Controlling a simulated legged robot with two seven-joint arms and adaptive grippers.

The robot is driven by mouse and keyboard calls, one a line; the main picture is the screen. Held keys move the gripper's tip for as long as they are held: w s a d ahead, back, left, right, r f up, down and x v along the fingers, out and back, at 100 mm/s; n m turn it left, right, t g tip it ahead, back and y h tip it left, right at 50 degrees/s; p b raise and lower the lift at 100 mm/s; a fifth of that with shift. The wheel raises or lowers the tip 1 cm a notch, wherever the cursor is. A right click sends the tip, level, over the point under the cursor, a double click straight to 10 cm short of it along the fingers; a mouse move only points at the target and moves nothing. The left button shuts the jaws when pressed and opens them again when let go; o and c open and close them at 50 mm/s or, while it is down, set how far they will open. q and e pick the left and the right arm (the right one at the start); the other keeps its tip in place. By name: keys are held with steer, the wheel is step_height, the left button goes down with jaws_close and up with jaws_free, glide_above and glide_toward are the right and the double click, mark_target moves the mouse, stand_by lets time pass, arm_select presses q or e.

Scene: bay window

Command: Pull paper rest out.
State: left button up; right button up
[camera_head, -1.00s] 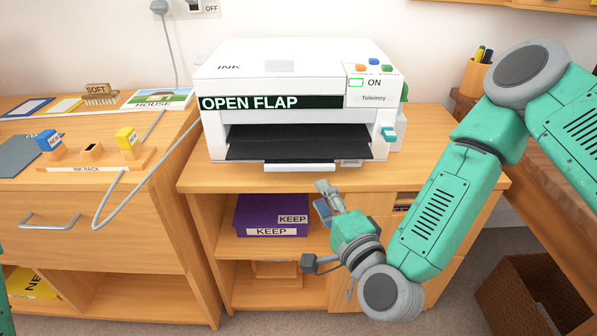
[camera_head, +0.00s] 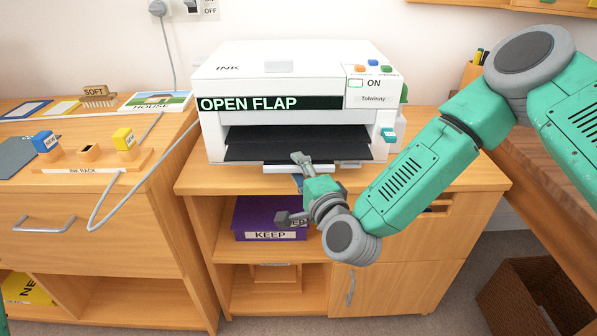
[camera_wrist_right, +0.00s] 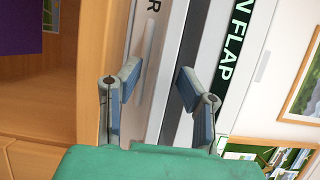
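The white printer (camera_head: 285,60) stands on a wooden cabinet. Its paper rest shows as a pale lip (camera_head: 290,168) low on the front, below a dark slot, partly hidden by my right gripper. My right gripper (camera_head: 292,190) is just in front of and below this lip, to the right of its middle. In the right wrist view its two blue-padded fingers (camera_wrist_right: 160,82) are spread with nothing between them. A pale bar (camera_wrist_right: 146,75) on the printer front shows beyond the gap; contact cannot be told. My left gripper is out of view.
A purple KEEP box (camera_head: 258,216) sits on the shelf below the gripper. A looping grey cable (camera_head: 117,196) hangs over the left cabinet, near the ink rack (camera_head: 88,166). A wicker basket (camera_head: 525,300) stands on the floor at right.

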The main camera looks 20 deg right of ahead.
jaws_close()
steer(key=shift+s, duration=0.1)
